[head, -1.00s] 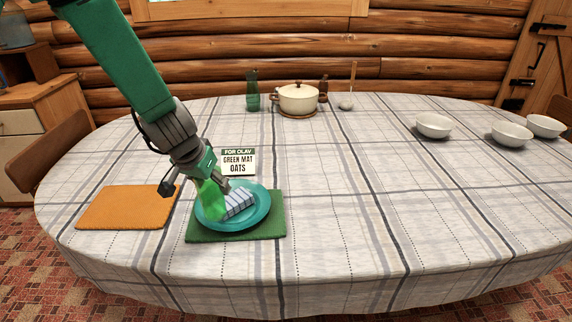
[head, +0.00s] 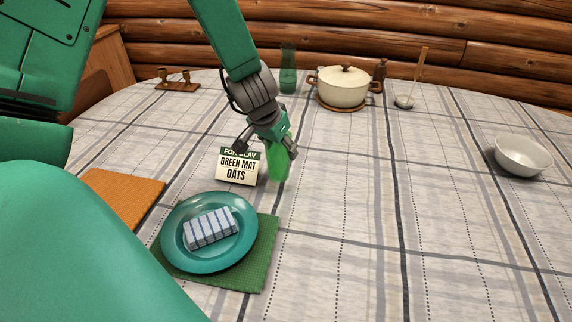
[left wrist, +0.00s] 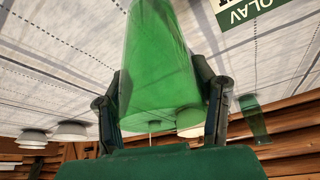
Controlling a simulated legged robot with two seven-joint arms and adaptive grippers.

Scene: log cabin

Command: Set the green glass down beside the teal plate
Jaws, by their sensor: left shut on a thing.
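My left gripper (head: 270,141) is shut on the green glass (head: 279,166), just right of the name card and beyond the plate's upper right. In the left wrist view the green glass (left wrist: 160,75) stands between the two fingers. I cannot tell whether its base touches the cloth. The teal plate (head: 178,250) lies on the green mat (head: 257,262) with a folded striped napkin (head: 210,228) on it. The glass is apart from the plate. My right gripper is not in view.
The card (head: 238,168) reads "FOR OLAV GREEN MAT OATS". An orange mat (head: 118,197) lies left of the plate. A green carafe (head: 288,70), a cream pot (head: 343,86) and a spoon rest (head: 404,101) stand at the back, a white bowl (head: 522,156) at right. The cloth right of the mat is clear.

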